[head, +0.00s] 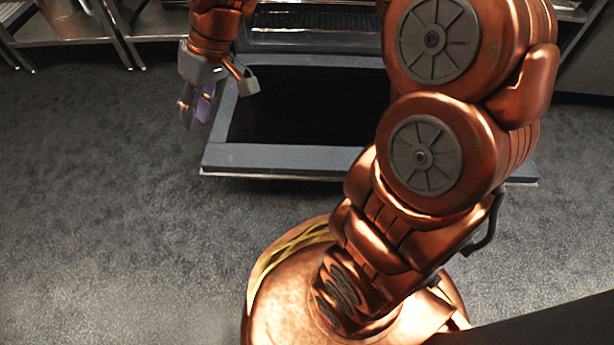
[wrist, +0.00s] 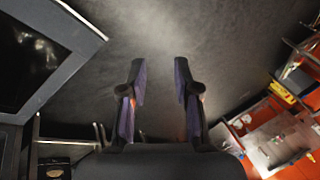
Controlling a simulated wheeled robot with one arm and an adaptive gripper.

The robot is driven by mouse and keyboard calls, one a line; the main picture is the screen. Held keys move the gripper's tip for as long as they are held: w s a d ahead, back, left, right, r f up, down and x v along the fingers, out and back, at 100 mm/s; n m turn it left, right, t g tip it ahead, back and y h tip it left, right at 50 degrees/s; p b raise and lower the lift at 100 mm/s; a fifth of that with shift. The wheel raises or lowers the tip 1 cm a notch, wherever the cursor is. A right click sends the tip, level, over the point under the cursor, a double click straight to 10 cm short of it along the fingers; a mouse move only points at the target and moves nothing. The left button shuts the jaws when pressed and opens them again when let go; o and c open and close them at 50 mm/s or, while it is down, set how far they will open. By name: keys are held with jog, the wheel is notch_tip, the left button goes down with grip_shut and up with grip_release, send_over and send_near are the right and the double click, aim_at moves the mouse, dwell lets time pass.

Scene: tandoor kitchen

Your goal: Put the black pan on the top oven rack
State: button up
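The oven door (head: 285,157) is folded down flat, with a dark glass panel and a grey frame. A ribbed dark surface (head: 312,19), perhaps a rack, shows in the oven opening behind it, partly hidden by my arm. I cannot tell which rack level it is. My gripper (head: 194,112) hangs beside the left edge of the door. In the wrist view my gripper (wrist: 160,75) is open and empty, its two purple-padded fingers apart with only floor beyond. The door (wrist: 85,55) shows at the left there. I see no black pan in either view.
Steel-legged shelving (head: 65,35) stands at the upper left. Grey floor (head: 110,200) is clear left of the door. In the wrist view, an orange-red area with shelves and small objects (wrist: 280,140) lies at the right.

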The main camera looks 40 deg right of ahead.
jog(key=s+d+f+m+g+h, duration=0.1)
jog(key=s+d+f, duration=0.1)
jog(key=s, duration=0.5)
jog(key=s+d+f+m+g+h, duration=0.1)
jog(key=s+d+f+m+h, duration=0.1)
jog(key=s, duration=0.6)
jog(key=s+d+f+m+g+h, duration=0.1)
jog(key=s+d+f+h, duration=0.1)
jog(key=s+d+f, duration=0.2)
jog(key=s, duration=0.3)
jog(key=shift+s+d+f, duration=0.25)
jog(key=shift+s+f, duration=0.1)
jog(key=shift+r, duration=0.1)
